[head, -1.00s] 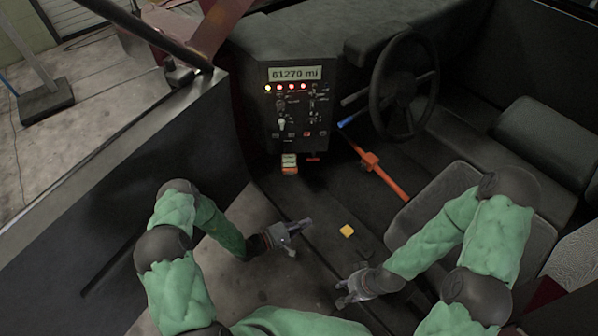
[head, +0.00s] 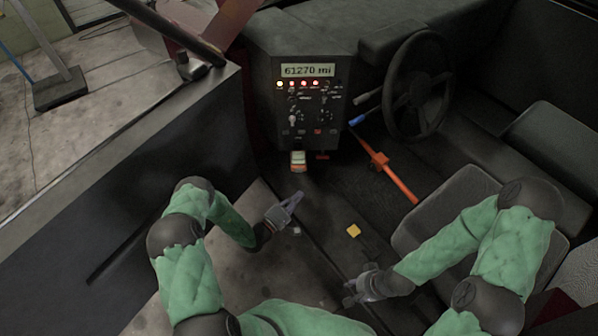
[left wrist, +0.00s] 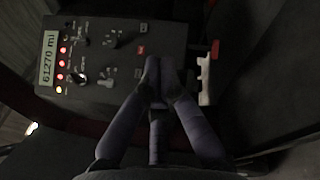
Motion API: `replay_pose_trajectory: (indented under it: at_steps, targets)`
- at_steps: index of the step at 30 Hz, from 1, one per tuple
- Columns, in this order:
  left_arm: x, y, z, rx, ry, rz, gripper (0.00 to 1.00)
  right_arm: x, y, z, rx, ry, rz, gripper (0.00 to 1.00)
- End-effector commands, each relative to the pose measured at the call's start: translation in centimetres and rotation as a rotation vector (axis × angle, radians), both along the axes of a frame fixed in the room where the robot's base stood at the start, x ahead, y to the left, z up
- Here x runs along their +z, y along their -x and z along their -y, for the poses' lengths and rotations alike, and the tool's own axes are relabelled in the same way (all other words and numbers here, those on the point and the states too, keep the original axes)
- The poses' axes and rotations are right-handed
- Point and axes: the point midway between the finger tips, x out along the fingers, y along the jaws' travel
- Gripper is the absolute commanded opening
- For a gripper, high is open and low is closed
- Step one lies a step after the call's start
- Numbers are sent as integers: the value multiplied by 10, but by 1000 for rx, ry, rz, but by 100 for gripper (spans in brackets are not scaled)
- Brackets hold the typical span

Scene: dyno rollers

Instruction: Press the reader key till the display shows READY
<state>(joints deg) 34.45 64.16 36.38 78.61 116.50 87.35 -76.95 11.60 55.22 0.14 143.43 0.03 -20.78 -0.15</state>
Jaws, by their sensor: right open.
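The display (head: 307,70) on the black console panel reads 61270 mi in the head view. It reads the same in the left wrist view (left wrist: 48,58). A white and orange device (head: 298,161), perhaps the reader, sits below the panel. Its pale side shows at the right in the left wrist view (left wrist: 205,80). I cannot make out its key. My left gripper (head: 297,196) is shut and empty, pointing toward the console but apart from it. Its tips (left wrist: 159,65) overlap the panel's lower edge in the left wrist view. My right gripper (head: 350,294) is open and empty, low over the floor.
One yellow and several red lamps (head: 303,83) glow under the display. A red tab (head: 322,156) is beside the device. The steering wheel (head: 418,85), an orange lever (head: 393,178) and the seat (head: 440,215) are right. A yellow block (head: 353,231) lies on the floor.

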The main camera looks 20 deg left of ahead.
Motion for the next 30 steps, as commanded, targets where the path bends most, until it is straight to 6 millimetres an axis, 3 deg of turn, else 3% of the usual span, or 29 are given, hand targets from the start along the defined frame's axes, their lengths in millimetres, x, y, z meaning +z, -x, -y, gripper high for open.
replay_pose_trajectory:
  at_steps: [15, 30]
  targets:
    - [-2, -59, -18, -1, -1, 2, 0, -28, 0, 0, 0, 0, 0, 41]
    - [0, -75, -22, -1, 1, -1, 0, -33, 0, 0, 0, 0, 0, 41]
